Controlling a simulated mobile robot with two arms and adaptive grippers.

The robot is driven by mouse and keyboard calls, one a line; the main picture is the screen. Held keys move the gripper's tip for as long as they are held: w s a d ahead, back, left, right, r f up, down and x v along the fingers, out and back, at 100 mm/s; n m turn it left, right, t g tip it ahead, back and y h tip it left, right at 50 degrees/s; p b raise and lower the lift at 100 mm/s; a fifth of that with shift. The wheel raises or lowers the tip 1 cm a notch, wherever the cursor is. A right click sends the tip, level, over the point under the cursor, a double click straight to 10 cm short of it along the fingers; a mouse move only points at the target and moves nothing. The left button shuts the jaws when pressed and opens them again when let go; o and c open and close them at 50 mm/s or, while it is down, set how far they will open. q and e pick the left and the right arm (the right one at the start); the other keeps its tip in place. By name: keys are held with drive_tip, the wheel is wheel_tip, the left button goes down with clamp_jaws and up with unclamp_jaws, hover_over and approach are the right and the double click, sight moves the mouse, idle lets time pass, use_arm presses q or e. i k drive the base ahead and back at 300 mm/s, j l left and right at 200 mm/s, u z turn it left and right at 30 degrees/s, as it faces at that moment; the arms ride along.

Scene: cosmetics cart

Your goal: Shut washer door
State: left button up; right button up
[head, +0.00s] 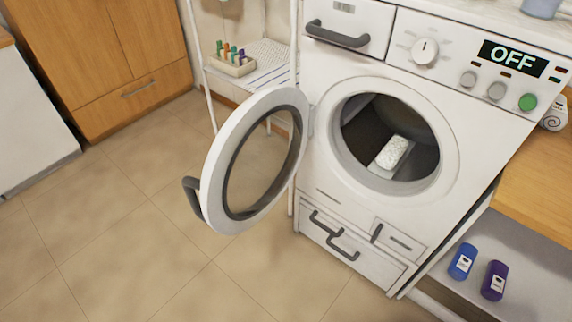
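The white washer (336,200) stands at the centre right. Its round door (221,180) is swung wide open to the left, hinged at the left side of the opening. The door has a white rim, a glass middle and a dark grey handle (191,195) at its outer left edge. The dark drum opening (412,158) holds a white speckled item (392,152). The display (513,58) reads OFF. Neither of my grippers shows in the head view.
A white rack (199,62) with a wooden holder of coloured items (232,66) stands behind the door. Blue (462,262) and purple (494,281) bottles stand on a low shelf at the right. Tiled floor (120,215) is clear to the left.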

sight(213, 209)
drive_tip(key=i+j+z, duration=0.1)
drive_tip(key=j+z, duration=0.15)
drive_tip(key=z, duration=0.15)
drive_tip(key=i+j+z, duration=0.1)
drive_tip(key=j+z, duration=0.15)
drive_tip(key=z, duration=0.15)
drive_tip(key=j+z, duration=0.6)
drive_tip(key=z, duration=0.2)
